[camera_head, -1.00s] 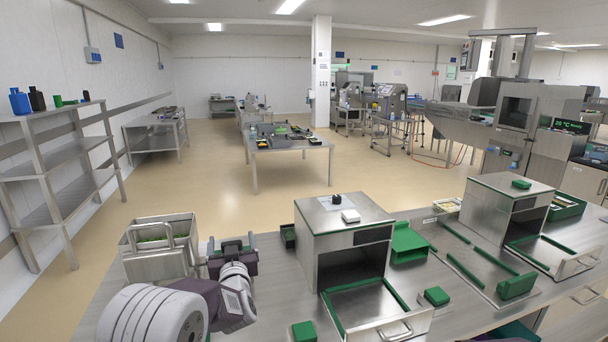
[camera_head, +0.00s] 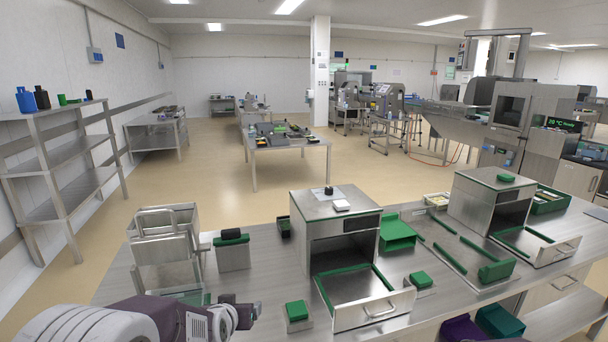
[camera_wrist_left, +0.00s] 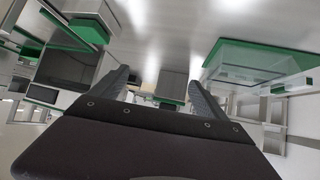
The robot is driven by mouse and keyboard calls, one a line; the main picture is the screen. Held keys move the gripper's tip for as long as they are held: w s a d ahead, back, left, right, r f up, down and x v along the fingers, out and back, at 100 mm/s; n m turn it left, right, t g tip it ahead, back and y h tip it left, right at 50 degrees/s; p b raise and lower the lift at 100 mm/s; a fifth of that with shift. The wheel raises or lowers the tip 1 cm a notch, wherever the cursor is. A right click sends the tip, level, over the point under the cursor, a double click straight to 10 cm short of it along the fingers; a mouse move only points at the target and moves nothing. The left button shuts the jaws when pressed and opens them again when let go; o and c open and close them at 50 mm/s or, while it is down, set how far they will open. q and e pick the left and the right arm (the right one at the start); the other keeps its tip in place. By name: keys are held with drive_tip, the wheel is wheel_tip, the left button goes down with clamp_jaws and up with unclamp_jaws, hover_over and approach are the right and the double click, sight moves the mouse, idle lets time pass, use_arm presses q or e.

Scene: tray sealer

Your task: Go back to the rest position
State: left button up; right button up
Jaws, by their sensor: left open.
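My left gripper (camera_head: 238,312) is low in the head view, near the front of the steel bench (camera_head: 275,270). In the left wrist view its two dark fingers (camera_wrist_left: 162,88) are spread apart with nothing between them. It is clear of the steel block with a black and green top (camera_head: 234,254), which stands behind it. The tray sealer (camera_head: 330,228) is a steel box to its right, with its green-lined drawer (camera_head: 375,312) pulled out and empty. My right gripper is not in view.
A steel container (camera_head: 160,218) stands at the bench's left. Small green-topped blocks (camera_head: 297,311) (camera_head: 420,281) flank the drawer. A second steel box (camera_head: 490,207) with an open drawer stands at right. Some bare bench lies between the gripper and the sealer.

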use_arm(q)
drive_tip(key=s+f+g, duration=0.1)
drive_tip(key=s, duration=0.1)
drive_tip(key=s+f+g, duration=0.1)
drive_tip(key=s, duration=0.1)
drive_tip(key=s+f+g, duration=0.1)
drive_tip(key=s+f, duration=0.1)
drive_tip(key=s, duration=0.1)
drive_tip(key=shift+s+a+f, duration=0.1)
drive_tip(key=shift+a, duration=0.05)
drive_tip(key=s+a+f+g, duration=0.1)
drive_tip(key=s+f+g, duration=0.15)
drive_tip(key=s, duration=0.45)
drive_tip(key=s+a+f+g, duration=0.1)
drive_tip(key=s+f+g, duration=0.15)
drive_tip(key=s, duration=0.55)
wheel_tip(320, 180, down, 10)
drive_tip(key=s+d+g+b, duration=0.1)
drive_tip(key=s+b, duration=0.1)
drive_tip(key=b, duration=0.8)
wheel_tip(320, 180, up, 19)
drive_tip(key=p, duration=1.9)
drive_tip(key=shift+d, duration=0.15)
